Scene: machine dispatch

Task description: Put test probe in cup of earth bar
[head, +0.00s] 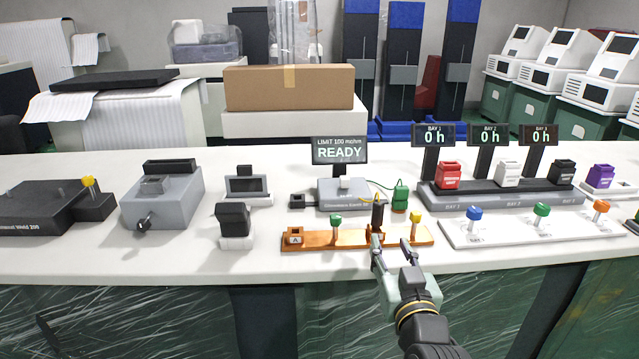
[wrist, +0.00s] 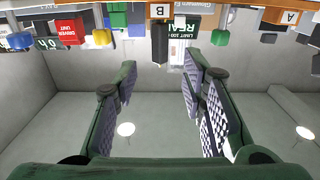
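The orange-brown earth bar (head: 350,240) lies near the bench's front edge, with a green knob (head: 336,221), a yellow knob (head: 416,218) and a cup block marked A (head: 294,236). A dark upright piece (head: 378,212), perhaps the test probe, stands at the bar between the knobs. I cannot tell if it sits in a cup. In the wrist view it shows as a dark shape (wrist: 160,40) by the letter B. My gripper (head: 390,242) is at the bar's front edge, close to this piece. In the wrist view its fingers (wrist: 160,82) are apart with nothing between them.
Behind the bar stand a grey meter (head: 343,193) reading READY on its screen and a green block (head: 400,197) by a thin yellow cable. A white strip with coloured knobs (head: 530,230) lies right. A black-topped piece (head: 233,222) stands left. Clear bench lies at front left.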

